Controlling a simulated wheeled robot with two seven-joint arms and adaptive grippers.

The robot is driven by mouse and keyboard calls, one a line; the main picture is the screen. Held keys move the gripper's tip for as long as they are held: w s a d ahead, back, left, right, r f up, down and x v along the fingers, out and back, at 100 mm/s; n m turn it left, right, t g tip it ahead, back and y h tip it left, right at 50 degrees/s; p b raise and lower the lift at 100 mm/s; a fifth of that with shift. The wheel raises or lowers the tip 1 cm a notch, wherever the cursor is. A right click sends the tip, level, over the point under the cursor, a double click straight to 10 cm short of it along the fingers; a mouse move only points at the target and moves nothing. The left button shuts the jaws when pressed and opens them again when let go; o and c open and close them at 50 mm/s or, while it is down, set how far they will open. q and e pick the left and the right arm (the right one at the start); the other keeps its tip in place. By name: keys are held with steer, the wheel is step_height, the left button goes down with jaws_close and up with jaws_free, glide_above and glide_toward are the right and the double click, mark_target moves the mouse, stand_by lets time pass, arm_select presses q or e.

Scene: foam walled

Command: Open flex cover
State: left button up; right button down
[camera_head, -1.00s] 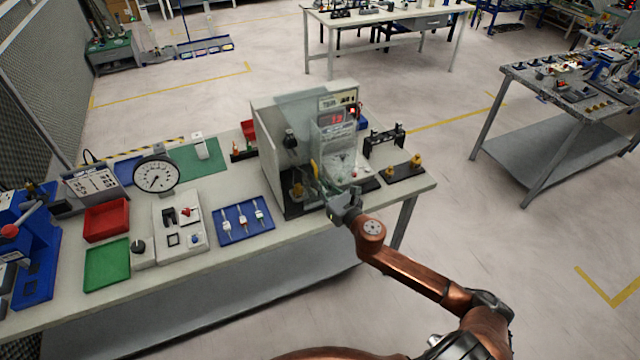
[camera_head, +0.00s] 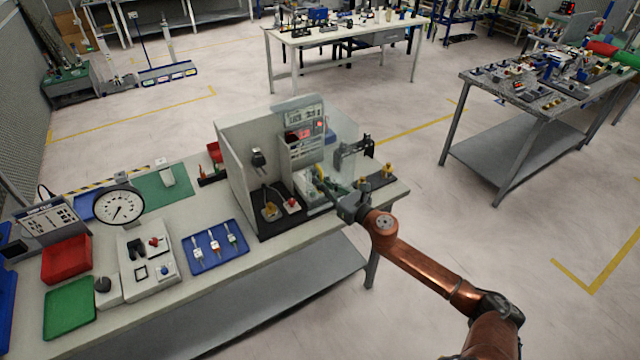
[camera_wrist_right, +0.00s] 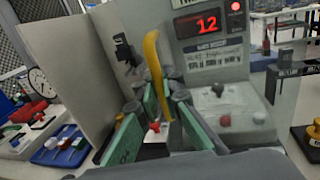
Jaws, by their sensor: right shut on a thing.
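The flex cover (camera_head: 345,135) is a clear, see-through panel on the grey walled test box (camera_head: 232,165). In the head view it stands swung out at the box's right side, and the box's left part is uncovered. My right gripper (camera_head: 326,188) is at the cover in front of the box. In the right wrist view, the right gripper (camera_wrist_right: 162,105) is shut on the yellow curved handle (camera_wrist_right: 153,62), which rises between its green-padded fingers. The cover is hard to see in that view. My left gripper is not in view.
A display unit (camera_head: 303,145) with red digits stands in the box. Small fixtures (camera_head: 270,210) sit on its black base. A black bracket (camera_head: 354,150) and a brass-knobbed block (camera_head: 380,178) stand right of it. A blue tray (camera_head: 215,247) lies left.

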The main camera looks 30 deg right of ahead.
steer(key=c, duration=2.3)
jaws_free()
steer(key=shift+c, duration=0.2)
steer(key=s+d, duration=0.2)
steer(key=s, duration=0.9)
steer(key=shift+s+d, duration=0.25)
steer(key=shift+s, duration=0.1)
